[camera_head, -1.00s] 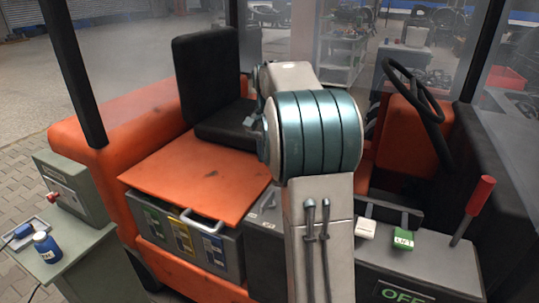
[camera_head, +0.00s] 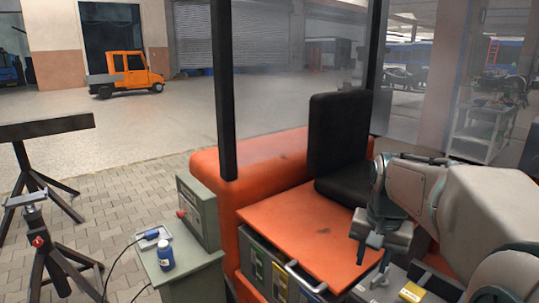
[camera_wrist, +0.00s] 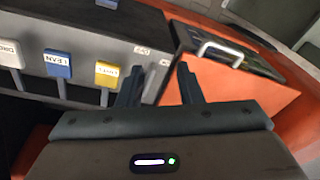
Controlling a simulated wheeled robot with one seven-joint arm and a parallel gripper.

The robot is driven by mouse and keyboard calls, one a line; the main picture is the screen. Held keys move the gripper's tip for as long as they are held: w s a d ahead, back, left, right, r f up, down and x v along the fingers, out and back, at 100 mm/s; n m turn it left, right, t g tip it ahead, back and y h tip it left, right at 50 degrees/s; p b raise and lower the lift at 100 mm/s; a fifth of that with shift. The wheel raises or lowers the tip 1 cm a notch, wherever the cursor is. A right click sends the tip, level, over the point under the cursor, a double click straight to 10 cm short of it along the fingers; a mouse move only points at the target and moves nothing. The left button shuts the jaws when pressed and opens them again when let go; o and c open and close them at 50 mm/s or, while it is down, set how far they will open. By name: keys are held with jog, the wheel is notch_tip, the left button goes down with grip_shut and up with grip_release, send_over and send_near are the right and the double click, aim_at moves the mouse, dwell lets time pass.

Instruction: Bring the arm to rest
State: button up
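My arm reaches in from the right side of the head view, bent over the orange vehicle. My gripper (camera_head: 372,262) hangs at its end with the fingers pointing down, beside the orange flat cover (camera_head: 300,225). In the wrist view my gripper (camera_wrist: 158,82) has its two dark fingers apart, with nothing between them. Beyond the fingers is a grey panel with labelled yellow (camera_wrist: 107,74), blue (camera_wrist: 57,63) and white (camera_wrist: 11,53) blocks. An open-looking compartment with a pale handle (camera_wrist: 221,51) lies to the right.
A tripod stand (camera_head: 40,240) is farther left.

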jog(key=s+a+f+n, duration=0.2)
jog(key=s+a+f, duration=0.1)
jog(key=s, duration=0.4)
jog(key=s+a+f+n+t, duration=0.1)
jog(key=s+a+f+n, duration=0.2)
jog(key=s, duration=0.4)
jog(key=shift+s+a+f+n+t, duration=0.3)
jog(key=shift+s+a+f, duration=0.05)
jog(key=shift+a, duration=0.1)
